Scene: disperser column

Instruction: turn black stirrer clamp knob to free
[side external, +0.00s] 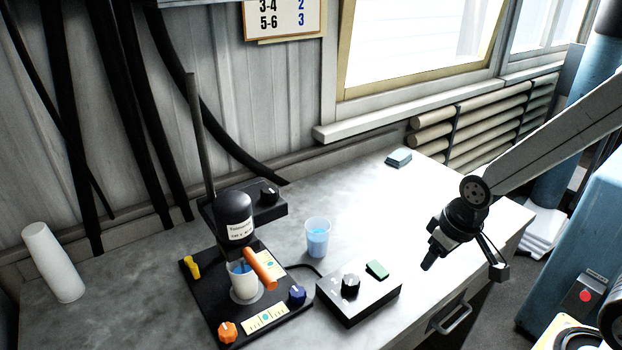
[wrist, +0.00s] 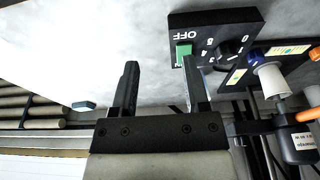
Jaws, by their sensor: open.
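The stirrer stand has a black base plate (side external: 205,300) and a grey upright rod (side external: 199,130). Its black motor head (side external: 235,209) hangs over a white cup (side external: 246,286) holding blue liquid. A small black knob (side external: 268,192) with a light mark sits on the bracket right of the head and appears to be the clamp knob; its exact setting is too small to read. My gripper (side external: 465,264) is open and empty above the right of the bench, well apart from the stirrer. In the wrist view its two fingers (wrist: 160,85) are spread with nothing between them.
A control box (side external: 368,303) with a black dial (side external: 350,285) and green switch (side external: 377,269) lies between my gripper and the stirrer. A clear cup of blue liquid (side external: 318,238) stands behind it. An orange handle (side external: 260,268) juts over the base. The back right bench is mostly clear.

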